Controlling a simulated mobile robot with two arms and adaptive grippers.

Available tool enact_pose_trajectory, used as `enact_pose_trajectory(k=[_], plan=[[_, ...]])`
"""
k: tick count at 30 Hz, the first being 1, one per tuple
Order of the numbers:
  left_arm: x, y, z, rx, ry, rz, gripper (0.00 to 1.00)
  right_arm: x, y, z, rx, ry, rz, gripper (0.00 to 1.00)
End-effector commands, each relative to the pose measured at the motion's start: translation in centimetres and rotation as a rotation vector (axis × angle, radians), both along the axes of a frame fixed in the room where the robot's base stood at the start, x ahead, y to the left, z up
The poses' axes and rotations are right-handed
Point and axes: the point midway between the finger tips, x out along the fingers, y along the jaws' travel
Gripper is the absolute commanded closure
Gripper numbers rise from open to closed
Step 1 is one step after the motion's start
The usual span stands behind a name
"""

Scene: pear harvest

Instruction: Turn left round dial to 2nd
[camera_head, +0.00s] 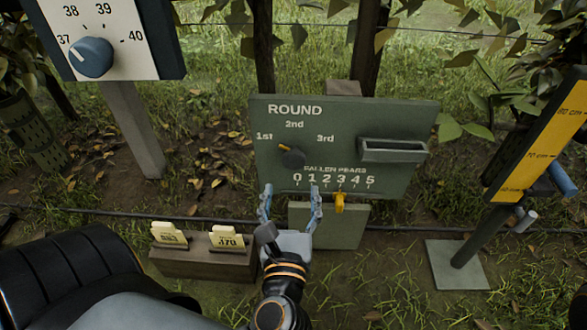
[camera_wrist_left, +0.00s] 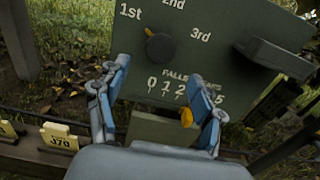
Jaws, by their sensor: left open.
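The round dial (camera_head: 293,158) is a dark knob with a yellow pointer on the green ROUND board (camera_head: 345,115). Its pointer is turned up and left, toward the 1st label. The labels 1st, 2nd and 3rd arc above it. The dial also shows in the left wrist view (camera_wrist_left: 160,47), upper middle, beyond the fingertips. My left gripper (camera_head: 290,192) is open and empty, just below and in front of the dial, apart from it. Its two blue fingers (camera_wrist_left: 156,85) spread on either side in the left wrist view. My right gripper is not in view.
A yellow slider (camera_head: 339,203) sits below the FALLEN PEARS scale, right of my gripper. A grey tray (camera_head: 393,150) juts from the board. A blue dial (camera_head: 91,57) is on a white panel at upper left. Tags (camera_head: 227,238) stand in a wooden holder; a yellow gauge (camera_head: 540,140) stands right.

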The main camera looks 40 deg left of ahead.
Motion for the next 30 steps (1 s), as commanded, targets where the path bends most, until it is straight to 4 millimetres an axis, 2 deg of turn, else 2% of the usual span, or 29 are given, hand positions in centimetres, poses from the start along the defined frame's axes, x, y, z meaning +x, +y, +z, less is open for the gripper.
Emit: enact_pose_trajectory(k=[1,6,12,24,25,26,30], plan=[[1.1,0.6,0.0,0.002,-0.007,0.002,0.32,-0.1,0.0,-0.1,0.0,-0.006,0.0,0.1],[4.0,2.4,-0.1,0.004,-0.005,0.0,0.32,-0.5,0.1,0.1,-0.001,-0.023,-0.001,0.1],[6.2,3.8,-0.1,0.004,0.0,0.0,0.32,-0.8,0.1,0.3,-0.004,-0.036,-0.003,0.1],[6.9,4.2,0.0,0.003,0.002,0.0,0.32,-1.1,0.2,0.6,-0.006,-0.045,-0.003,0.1],[6.9,4.2,0.0,0.003,0.002,0.0,0.34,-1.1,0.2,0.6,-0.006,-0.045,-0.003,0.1],[6.9,4.2,0.0,0.003,0.002,0.0,0.4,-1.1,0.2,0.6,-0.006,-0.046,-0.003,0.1],[6.9,4.2,-0.1,0.003,0.002,0.0,0.69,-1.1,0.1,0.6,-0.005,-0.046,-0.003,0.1]])
